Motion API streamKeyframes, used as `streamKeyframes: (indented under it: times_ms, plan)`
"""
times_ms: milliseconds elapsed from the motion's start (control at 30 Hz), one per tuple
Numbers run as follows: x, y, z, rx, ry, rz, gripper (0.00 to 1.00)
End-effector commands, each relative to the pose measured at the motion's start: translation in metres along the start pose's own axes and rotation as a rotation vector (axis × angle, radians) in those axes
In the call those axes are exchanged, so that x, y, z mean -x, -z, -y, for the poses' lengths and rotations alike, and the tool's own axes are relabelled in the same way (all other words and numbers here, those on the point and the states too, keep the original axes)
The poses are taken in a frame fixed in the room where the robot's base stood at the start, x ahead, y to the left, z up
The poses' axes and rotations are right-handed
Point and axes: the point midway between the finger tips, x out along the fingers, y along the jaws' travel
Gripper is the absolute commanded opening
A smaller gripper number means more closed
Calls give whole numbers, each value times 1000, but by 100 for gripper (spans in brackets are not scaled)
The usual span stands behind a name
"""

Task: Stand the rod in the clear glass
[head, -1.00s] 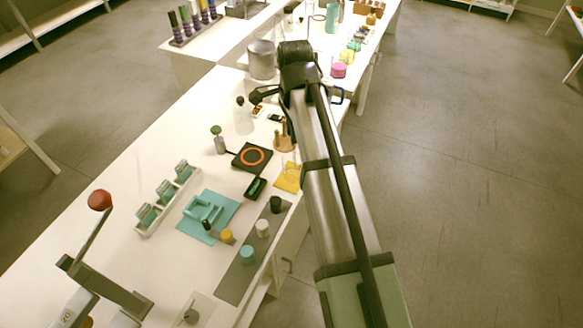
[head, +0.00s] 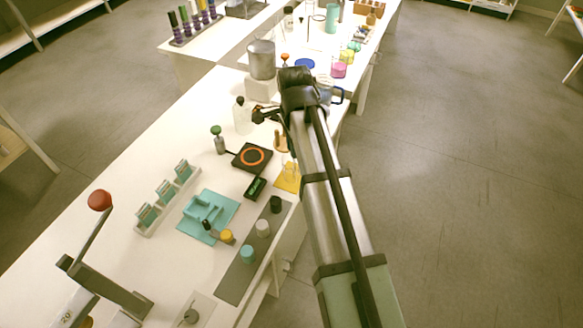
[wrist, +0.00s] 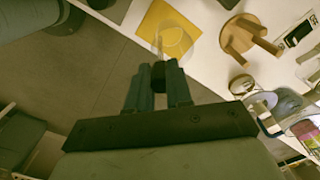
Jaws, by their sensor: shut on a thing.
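The clear glass (head: 290,171) stands on a yellow mat (head: 280,188) near the table's right edge. The glass also shows in the wrist view (wrist: 174,38), just beyond my fingertips. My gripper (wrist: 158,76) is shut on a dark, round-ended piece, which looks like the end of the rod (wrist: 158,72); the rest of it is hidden. I cannot tell how the rod is tilted or whether it touches the glass.
A wooden stand with pegs (wrist: 240,38) is beside the glass. A black plate with an orange ring (head: 252,157), a small black box (head: 255,188) and a white bottle (head: 242,120) stand nearby. Coloured jars sit farther back on the table.

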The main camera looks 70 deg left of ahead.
Motion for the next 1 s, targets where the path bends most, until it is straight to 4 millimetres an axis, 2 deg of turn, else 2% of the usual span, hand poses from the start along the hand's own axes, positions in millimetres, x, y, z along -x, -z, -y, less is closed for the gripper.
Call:
streamKeyframes:
  times_ms: [33, 333, 667, 833, 1000]
  plan:
    - [0, 0, 0, 0, 0, 0, 23]
    - [0, 0, 0, 0, 0, 0, 50]
    - [4, 0, 0, 0, 0, 0, 50]
    - [22, 0, 1, 0, 2, 0, 50]
    - [52, 0, 1, 0, 2, 0, 50]
